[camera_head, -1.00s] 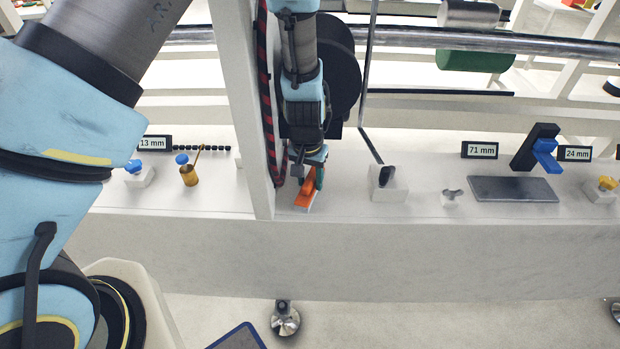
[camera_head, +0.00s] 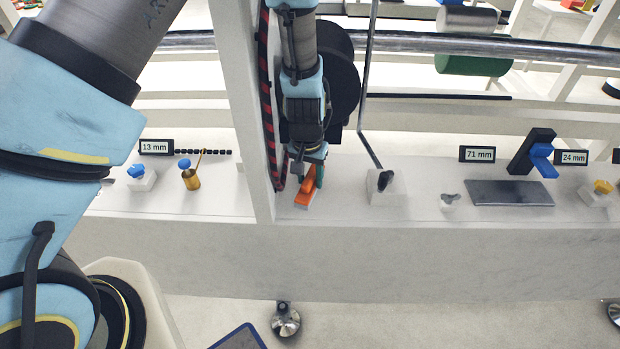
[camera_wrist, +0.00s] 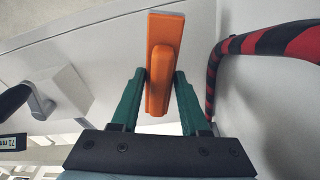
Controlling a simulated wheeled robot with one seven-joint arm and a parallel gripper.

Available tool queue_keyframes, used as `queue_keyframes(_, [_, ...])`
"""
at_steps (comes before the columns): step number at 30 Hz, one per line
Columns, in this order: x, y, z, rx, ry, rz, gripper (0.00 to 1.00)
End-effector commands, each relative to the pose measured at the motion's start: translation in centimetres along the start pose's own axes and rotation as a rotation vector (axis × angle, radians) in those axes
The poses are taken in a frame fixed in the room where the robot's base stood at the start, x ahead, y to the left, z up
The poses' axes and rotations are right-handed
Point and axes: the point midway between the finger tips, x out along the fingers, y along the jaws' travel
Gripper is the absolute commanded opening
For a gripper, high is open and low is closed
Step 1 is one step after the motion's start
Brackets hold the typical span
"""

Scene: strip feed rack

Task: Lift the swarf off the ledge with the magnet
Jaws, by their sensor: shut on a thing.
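An orange block-shaped tool (camera_head: 306,193) with a pale end, which I take to be the magnet, is at the ledge (camera_head: 350,205) beside the white post. In the wrist view the orange tool (camera_wrist: 163,60) stands between the two green fingers. My gripper (camera_head: 311,174) is shut on it and points down; it also shows in the wrist view (camera_wrist: 160,75). I cannot tell whether the tool's pale end touches the ledge. I cannot make out any swarf clearly.
A white post (camera_head: 240,100) with a red-black striped hose (camera_head: 268,100) stands close left of my gripper. A white block with a dark knob (camera_head: 386,183) and a thin bent rod are at right. Farther right lie a grey plate (camera_head: 510,192) and a blue-handled clamp (camera_head: 541,160).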

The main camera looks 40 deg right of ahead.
Motion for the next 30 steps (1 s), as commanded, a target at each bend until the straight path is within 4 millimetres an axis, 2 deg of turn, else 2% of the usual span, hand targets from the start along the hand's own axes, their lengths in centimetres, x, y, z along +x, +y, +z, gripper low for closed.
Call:
queue_keyframes(1, [-1.0,0.0,-0.1,0.000,0.001,0.000,0.00])
queue_keyframes(16, [-5.5,0.0,-0.7,0.000,0.001,0.000,0.00])
queue_keyframes(30, [-5.6,0.0,-0.7,0.000,0.000,0.000,0.00])
